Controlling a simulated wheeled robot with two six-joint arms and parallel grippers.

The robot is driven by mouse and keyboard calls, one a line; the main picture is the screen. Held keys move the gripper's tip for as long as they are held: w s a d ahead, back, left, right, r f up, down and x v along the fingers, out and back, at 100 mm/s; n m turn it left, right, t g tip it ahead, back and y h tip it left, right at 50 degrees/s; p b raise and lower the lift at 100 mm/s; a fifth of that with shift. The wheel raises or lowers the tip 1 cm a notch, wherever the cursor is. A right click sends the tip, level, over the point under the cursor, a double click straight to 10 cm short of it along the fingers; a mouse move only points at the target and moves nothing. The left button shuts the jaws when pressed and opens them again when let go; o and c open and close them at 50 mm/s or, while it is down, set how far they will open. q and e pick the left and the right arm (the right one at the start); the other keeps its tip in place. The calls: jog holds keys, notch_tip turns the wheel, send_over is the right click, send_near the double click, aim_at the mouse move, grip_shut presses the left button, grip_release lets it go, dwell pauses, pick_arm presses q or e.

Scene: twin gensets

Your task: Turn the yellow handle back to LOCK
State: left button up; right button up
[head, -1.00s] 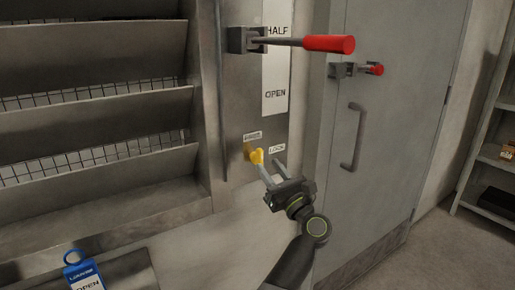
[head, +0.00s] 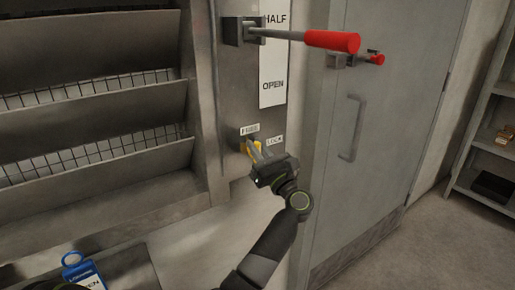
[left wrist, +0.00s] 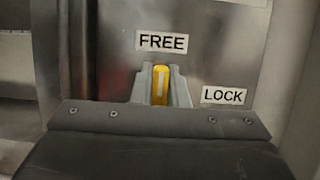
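The yellow handle (head: 257,147) sits low on the metal panel, mostly covered by my left gripper (head: 258,154) in the head view. In the left wrist view the handle (left wrist: 161,86) stands upright below the FREE label (left wrist: 162,40). The LOCK label (left wrist: 224,95) is to its lower right. The grey fingers of my left gripper (left wrist: 162,88) lie close along both sides of the handle and appear shut on it. My right gripper is in neither view.
A red-gripped lever (head: 332,41) sticks out above, beside the HALF and OPEN plate (head: 272,62). A grey door (head: 385,120) with a handle is at the right.

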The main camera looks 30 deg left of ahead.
pick_arm(q)
grip_shut()
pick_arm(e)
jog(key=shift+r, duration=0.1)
